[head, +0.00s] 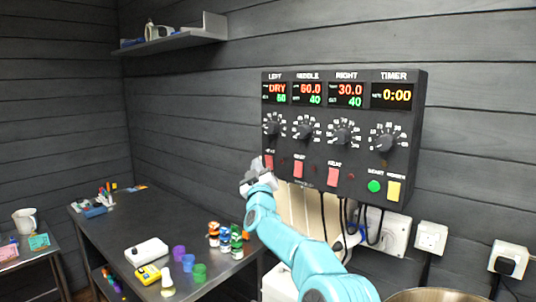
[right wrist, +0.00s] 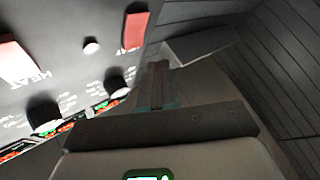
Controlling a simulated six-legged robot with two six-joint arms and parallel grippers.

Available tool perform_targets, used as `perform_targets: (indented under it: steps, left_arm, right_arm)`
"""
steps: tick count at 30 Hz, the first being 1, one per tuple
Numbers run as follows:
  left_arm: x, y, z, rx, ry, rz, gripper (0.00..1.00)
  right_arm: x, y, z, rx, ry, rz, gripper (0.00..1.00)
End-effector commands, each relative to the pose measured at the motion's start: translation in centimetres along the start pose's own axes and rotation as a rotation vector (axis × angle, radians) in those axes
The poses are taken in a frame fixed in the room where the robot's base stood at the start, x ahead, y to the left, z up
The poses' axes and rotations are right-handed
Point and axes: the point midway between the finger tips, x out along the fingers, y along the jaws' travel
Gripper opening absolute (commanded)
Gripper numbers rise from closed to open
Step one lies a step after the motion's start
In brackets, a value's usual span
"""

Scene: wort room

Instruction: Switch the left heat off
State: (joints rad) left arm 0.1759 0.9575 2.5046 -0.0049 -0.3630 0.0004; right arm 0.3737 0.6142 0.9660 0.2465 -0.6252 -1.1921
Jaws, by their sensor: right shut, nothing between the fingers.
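The control panel (head: 337,135) hangs on the wall. Its LEFT display (head: 275,93) shows DRY in red, with a green number below. The left heat switch (head: 269,162) is a red rocker under the left knob (head: 271,128). It also shows in the right wrist view (right wrist: 135,27), where the panel appears upside down. I cannot tell its rocker position. My right gripper (head: 257,168) is shut and empty, just left of and slightly below the switch. Its fingers (right wrist: 158,82) show beside the panel's edge; contact cannot be told. My left gripper is not in view.
The middle switch (head: 298,168) and right switch (head: 333,176) are close by, with a green button (head: 374,186) and yellow switch (head: 393,191) farther right. Cables hang below. A dark table (head: 125,232) with bottles and small items stands at left.

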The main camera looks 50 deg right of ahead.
Motion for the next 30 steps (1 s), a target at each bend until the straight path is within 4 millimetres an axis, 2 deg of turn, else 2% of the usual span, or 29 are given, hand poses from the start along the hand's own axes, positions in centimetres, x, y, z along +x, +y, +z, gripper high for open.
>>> perform_targets:
  steps: [1, 7, 30]
  left_arm:
    - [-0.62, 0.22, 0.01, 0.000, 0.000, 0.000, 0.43]
    - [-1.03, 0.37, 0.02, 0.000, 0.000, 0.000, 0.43]
    - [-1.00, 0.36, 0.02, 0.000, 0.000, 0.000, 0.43]
  right_arm:
    - [0.48, 0.46, 0.09, -0.001, -0.002, 0.001, 0.00]
    - [1.12, 0.93, 0.74, 0.000, -0.001, 0.001, 0.00]
    - [1.14, 0.91, 0.86, 0.000, -0.001, 0.001, 0.00]
